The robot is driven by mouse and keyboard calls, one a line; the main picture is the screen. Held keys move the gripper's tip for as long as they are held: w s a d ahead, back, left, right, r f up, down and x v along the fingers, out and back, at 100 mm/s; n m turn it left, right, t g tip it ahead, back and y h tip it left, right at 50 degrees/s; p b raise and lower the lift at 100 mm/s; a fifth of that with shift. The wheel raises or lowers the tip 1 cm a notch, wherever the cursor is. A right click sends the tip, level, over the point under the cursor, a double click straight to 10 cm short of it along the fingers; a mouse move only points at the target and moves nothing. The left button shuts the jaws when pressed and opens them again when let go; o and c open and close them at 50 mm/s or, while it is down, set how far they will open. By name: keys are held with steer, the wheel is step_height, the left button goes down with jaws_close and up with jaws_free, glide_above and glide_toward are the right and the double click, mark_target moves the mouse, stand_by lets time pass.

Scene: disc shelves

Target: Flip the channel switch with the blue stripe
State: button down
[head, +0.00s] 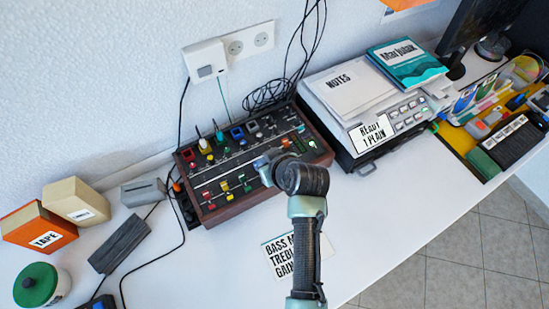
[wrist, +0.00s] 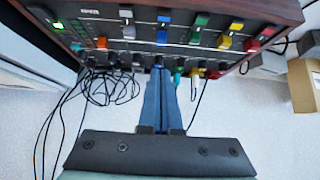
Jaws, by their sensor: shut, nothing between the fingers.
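The mixer (head: 228,165) is a dark panel in a brown wooden case with rows of coloured knobs and switches. In the wrist view a row of switches runs along the panel (wrist: 180,50). The blue-striped switch (wrist: 162,30) stands between a grey-white one (wrist: 127,18) and a green one (wrist: 199,28). My gripper (wrist: 159,72) is shut and empty, its two blue fingers together. The fingertips appear just short of the blue-striped switch in the picture; contact cannot be told. In the head view my wrist covers the mixer's right front and hides the fingertips and that switch.
Yellow (wrist: 232,32) and red (wrist: 258,38) switches stand near the green one. Black cables (head: 270,95) lie behind the mixer. A grey device with papers (head: 345,90) is to its right; boxes (head: 75,200) are to its left. A label card (head: 280,257) lies in front.

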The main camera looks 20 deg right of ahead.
steer(key=v, duration=0.6)
steer(key=shift+r, duration=0.5)
steer(key=w+a+r+t+h, duration=0.1)
steer(key=w+r+t, duration=0.2)
steer(key=r, duration=0.7)
steer(key=w+a+r+t, duration=0.1)
steer(key=w+r+t, duration=0.15)
steer(key=r, duration=0.75)
steer(key=w+a+r+t+h, duration=0.1)
steer(key=w+r+t, duration=0.15)
steer(key=r, duration=0.65)
steer(key=s+a+r+t, duration=0.2)
steer(key=s+r, duration=0.3)
steer(key=r, duration=0.5)
steer(key=s+a+r+m+t, duration=0.1)
steer(key=s+a+r+t, duration=0.2)
steer(key=r, duration=0.7)
steer(key=s+a+r+m+t, duration=0.1)
steer(key=s+a+r+t, duration=0.2)
steer(key=s+r+t, duration=0.3)
step_height(320, 180, up, 4)
steer(key=shift+s+f, duration=0.1)
steer(key=shift+s, duration=0.5)
steer(key=shift+w+a+f, duration=0.1)
